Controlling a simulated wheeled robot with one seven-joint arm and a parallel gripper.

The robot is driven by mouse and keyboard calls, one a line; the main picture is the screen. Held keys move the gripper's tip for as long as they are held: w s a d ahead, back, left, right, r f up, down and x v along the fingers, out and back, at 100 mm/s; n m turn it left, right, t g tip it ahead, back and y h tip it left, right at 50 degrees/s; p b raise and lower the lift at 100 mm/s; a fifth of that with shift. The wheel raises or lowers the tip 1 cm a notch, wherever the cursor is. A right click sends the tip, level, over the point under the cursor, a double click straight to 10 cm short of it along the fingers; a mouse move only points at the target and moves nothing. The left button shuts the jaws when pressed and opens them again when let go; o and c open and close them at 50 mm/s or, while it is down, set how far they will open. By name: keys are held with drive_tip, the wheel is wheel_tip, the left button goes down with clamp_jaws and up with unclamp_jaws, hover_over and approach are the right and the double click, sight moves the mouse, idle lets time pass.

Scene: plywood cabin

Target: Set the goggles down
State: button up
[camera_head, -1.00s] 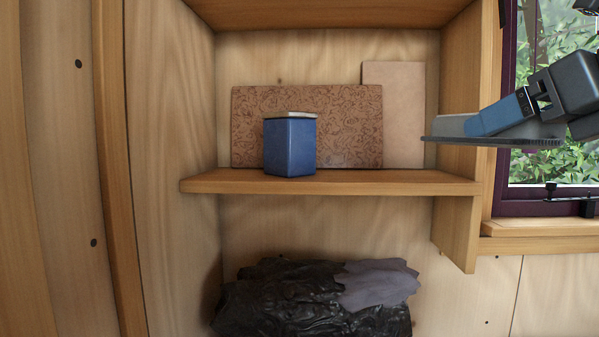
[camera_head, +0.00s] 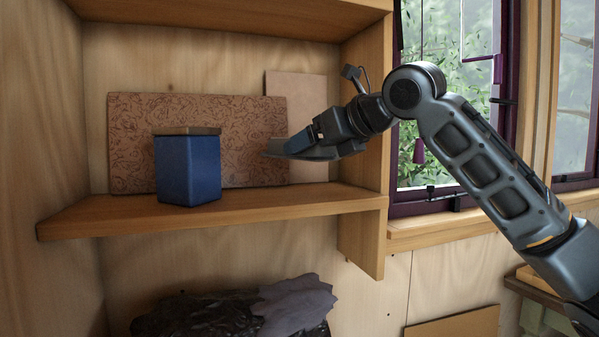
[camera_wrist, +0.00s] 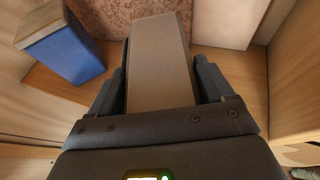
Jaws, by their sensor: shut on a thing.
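My gripper (camera_head: 312,142) is in front of the right part of the wooden shelf (camera_head: 290,203), a little above its board. It is shut on a long grey-brown, flat-faced thing (camera_wrist: 160,60), which lies between both fingers in the wrist view and points away from me. The held thing is apart from the blue canister.
A blue lidded canister (camera_head: 187,168) stands on the shelf, left of my gripper; it also shows in the wrist view (camera_wrist: 65,50). A patterned brown board (camera_head: 130,120) and a plain tan board (camera_head: 297,92) lean behind. The shelf's right wall (camera_head: 365,120) is close. Dark crumpled material (camera_head: 200,315) lies below.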

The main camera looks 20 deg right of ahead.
drive_tip(key=p, duration=0.1)
hover_over(302, 192)
drive_tip(key=s, duration=0.2)
drive_tip(key=shift+w+a+r, duration=0.15)
drive_tip(key=shift+w, duration=0.05)
drive_tip(key=f, duration=0.2)
drive_tip(key=shift+w+f+p, duration=0.35)
drive_tip(key=shift+p, duration=0.05)
drive_tip(key=shift+f+p, duration=0.5)
drive_tip(key=shift+f, duration=1.5)
drive_tip(key=shift+w+f+p, duration=0.15)
drive_tip(key=shift+w+p, duration=0.05)
drive_tip(key=shift+p, duration=0.15)
drive_tip(key=shift+f, duration=0.15)
drive_tip(key=shift+f+b, duration=0.15)
drive_tip(key=shift+b, duration=0.15)
drive_tip(key=o, duration=1)
drive_tip(key=shift+c, duration=0.2)
